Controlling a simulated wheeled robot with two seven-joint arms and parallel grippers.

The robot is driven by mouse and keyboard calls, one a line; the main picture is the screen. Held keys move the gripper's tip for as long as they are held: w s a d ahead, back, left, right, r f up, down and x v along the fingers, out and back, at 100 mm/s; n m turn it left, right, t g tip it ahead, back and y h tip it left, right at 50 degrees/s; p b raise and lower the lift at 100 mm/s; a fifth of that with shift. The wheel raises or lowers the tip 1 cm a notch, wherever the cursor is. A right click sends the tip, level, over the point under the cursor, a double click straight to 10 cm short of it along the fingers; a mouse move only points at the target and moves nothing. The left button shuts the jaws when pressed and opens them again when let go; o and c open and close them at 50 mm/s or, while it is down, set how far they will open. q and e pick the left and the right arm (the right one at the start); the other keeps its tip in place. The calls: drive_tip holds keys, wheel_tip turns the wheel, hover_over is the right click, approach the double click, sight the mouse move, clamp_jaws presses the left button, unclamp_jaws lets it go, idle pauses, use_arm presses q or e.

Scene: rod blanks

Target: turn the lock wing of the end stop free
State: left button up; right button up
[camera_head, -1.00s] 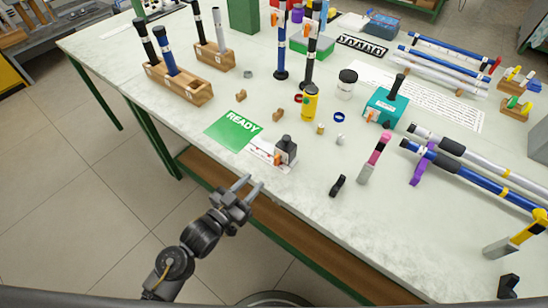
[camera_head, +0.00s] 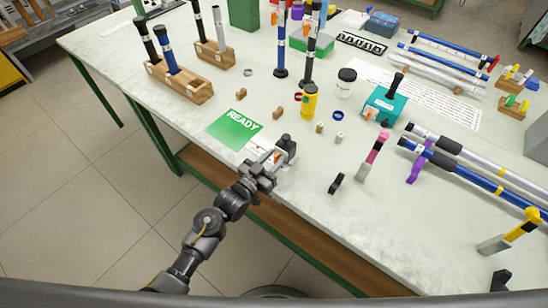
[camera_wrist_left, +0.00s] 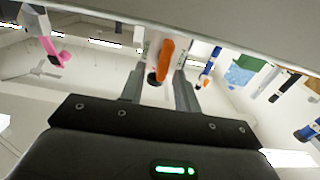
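The end stop (camera_head: 287,145) is a small dark block near the front table edge, beside the green READY card. Its orange lock wing (camera_wrist_left: 167,60) shows clearly in the left wrist view, pointing lengthwise between my fingers. My left gripper (camera_head: 273,160) reaches over the table edge to the end stop, with its fingers partly covering the front of it. It also shows in the left wrist view (camera_wrist_left: 160,80), with its fingers apart on either side of the wing. I cannot tell whether a finger touches the wing.
The READY card (camera_head: 234,129) lies left of the end stop. A black clip (camera_head: 337,184) and a pink-topped post (camera_head: 371,157) stand to the right. A yellow bottle (camera_head: 309,101) and teal block (camera_head: 383,106) are behind.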

use_arm(q)
clamp_jaws()
drive_tip(key=shift+n, duration=0.3)
drive_tip(key=n, duration=0.1)
drive_tip(key=n+p, duration=0.1)
drive_tip(key=n, duration=0.1)
drive_tip(key=shift+w+a+p, duration=0.2)
drive_tip(key=shift+a+p, duration=0.05)
drive_tip(key=shift+p, duration=0.05)
drive_tip(key=shift+w+a+f+n+p, duration=0.1)
drive_tip(key=shift+n+p, duration=0.1)
drive_tip(key=shift+n, duration=0.55)
drive_tip(key=shift+a+f+n+p, duration=0.1)
drive_tip(key=shift+n+p, duration=0.1)
drive_tip(key=shift+n, duration=0.85)
